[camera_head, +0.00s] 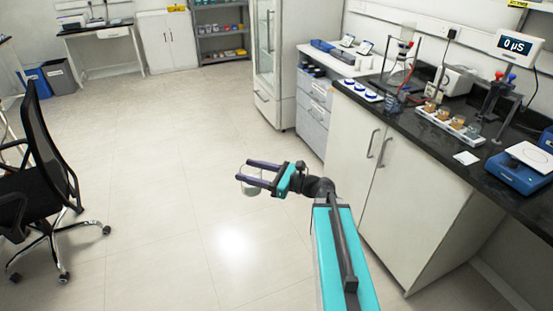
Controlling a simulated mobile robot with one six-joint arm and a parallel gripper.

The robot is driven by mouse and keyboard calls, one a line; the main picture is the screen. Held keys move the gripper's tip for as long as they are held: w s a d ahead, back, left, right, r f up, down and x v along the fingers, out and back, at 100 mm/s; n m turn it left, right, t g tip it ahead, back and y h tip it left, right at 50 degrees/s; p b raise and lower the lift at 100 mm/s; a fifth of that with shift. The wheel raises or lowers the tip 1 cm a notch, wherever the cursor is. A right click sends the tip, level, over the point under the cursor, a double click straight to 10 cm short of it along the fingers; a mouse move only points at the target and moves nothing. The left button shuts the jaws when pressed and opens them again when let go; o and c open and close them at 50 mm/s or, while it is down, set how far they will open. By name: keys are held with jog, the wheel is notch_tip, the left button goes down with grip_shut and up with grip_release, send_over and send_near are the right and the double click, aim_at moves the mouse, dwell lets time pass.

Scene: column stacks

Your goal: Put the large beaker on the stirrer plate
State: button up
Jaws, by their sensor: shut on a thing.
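My gripper (262,172) is shut on a clear glass beaker (250,188), held over open floor left of the lab bench. The beaker hangs roughly upright between the two dark fingers, which partly cover it. A stirrer plate (519,178), blue with a white square top, stands on the black bench top at the right edge. Its top looks empty. The gripper and beaker are well apart from it.
The black bench (440,150) holds a white tray of several small jars (449,122), stands and glassware. White cabinets (398,190) front it. A black office chair (40,180) stands at the left. The floor (160,200) between is clear.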

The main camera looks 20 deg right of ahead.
jog(key=s+a+n+g+y, duration=0.2)
jog(key=a, duration=0.4)
jog(key=shift+a+f, duration=0.2)
jog(key=shift+f, duration=0.1)
